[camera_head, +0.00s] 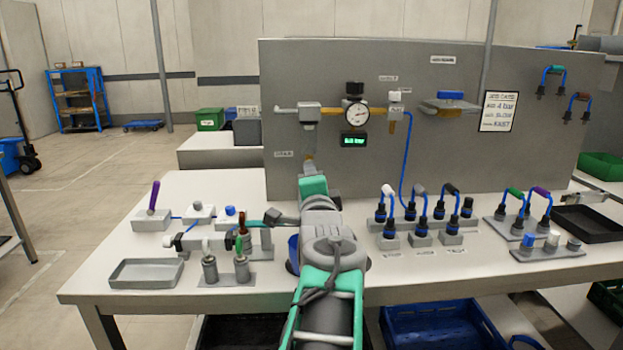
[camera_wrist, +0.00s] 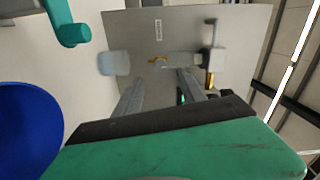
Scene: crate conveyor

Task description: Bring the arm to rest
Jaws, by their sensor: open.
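My arm (camera_head: 330,236) reaches forward over the middle of the workbench, toward the upright grey panel. My gripper (camera_wrist: 158,78) shows in the wrist view with its two grey fingers apart and nothing between them. It points at the panel, below the regulator fittings. In the head view its green body sits in front of the panel's lower left part, and its fingertips are hard to make out there. The arm hides part of the bench and most of a blue round container (camera_head: 293,251), which shows large at the wrist view's left edge (camera_wrist: 25,130).
The panel (camera_head: 430,150) carries a gauge (camera_head: 357,114), a blue hose and a sign (camera_head: 498,111). A grey tray (camera_head: 146,273) and small fixtures stand left on the bench (camera_head: 400,282). Blue-handled connectors (camera_head: 421,207) stand right of my arm, with a black tray (camera_head: 590,224) beyond.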

